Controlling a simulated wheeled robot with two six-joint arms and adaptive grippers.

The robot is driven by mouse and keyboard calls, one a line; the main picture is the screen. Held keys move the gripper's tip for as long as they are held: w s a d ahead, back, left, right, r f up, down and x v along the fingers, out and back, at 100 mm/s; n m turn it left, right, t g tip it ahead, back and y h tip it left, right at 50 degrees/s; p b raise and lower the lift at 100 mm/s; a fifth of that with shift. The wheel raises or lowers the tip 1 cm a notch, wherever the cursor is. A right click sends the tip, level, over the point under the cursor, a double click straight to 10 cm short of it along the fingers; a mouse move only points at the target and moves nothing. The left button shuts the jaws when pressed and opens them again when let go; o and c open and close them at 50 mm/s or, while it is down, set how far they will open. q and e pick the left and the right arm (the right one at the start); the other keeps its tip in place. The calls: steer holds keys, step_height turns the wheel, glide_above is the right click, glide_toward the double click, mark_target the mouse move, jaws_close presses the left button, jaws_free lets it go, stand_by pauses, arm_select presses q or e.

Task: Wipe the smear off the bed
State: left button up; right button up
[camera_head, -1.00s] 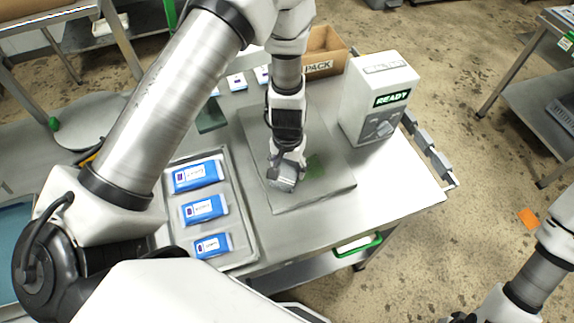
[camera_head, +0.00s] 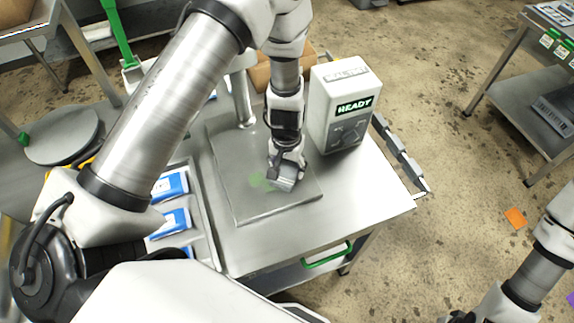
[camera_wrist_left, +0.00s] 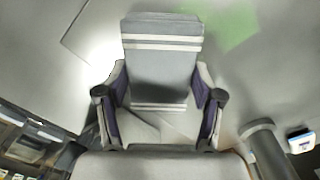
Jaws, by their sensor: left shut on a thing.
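The bed is a flat grey plate (camera_head: 240,205) on the metal bench. A pale green smear (camera_head: 257,181) lies on it, just left of my left gripper; the smear also shows in the left wrist view (camera_wrist_left: 228,22), at the top. My left gripper (camera_head: 285,172) is low over the right part of the bed. It is shut on a grey pad with white stripes (camera_wrist_left: 160,70), which also shows in the head view (camera_head: 284,184). Whether the pad touches the bed is hard to tell. The gripper may hide part of the smear. My right arm shows at the lower right, its gripper out of view.
A white machine (camera_head: 340,105) reading READY stands right behind the bed. A tray (camera_head: 205,235) with blue packs lies to the left, partly behind my left arm. A cardboard box (camera_head: 262,75) is behind. The bench's front right is clear.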

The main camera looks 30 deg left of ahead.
arm_select(q)
steer(key=r+p, duration=0.1)
steer(key=r, duration=0.1)
steer(key=shift+w+d+r+p, duration=0.15)
steer(key=shift+w+r+p, duration=0.15)
steer(key=shift+p, duration=0.05)
steer(key=shift+s+a+r+p, duration=0.1)
steer(key=shift+s+r+p, duration=0.1)
steer(key=shift+r+p, duration=0.35)
steer(key=shift+s+a+r+p, duration=0.1)
steer(key=shift+s+r+p, duration=0.1)
steer(key=shift+r+p, duration=0.35)
steer(key=r+p, duration=0.2)
steer(key=r, duration=0.1)
steer(key=shift+w+d, duration=0.1)
steer(key=shift+w, duration=0.1)
steer(key=shift+s+r, duration=0.1)
steer(key=shift+r, duration=0.05)
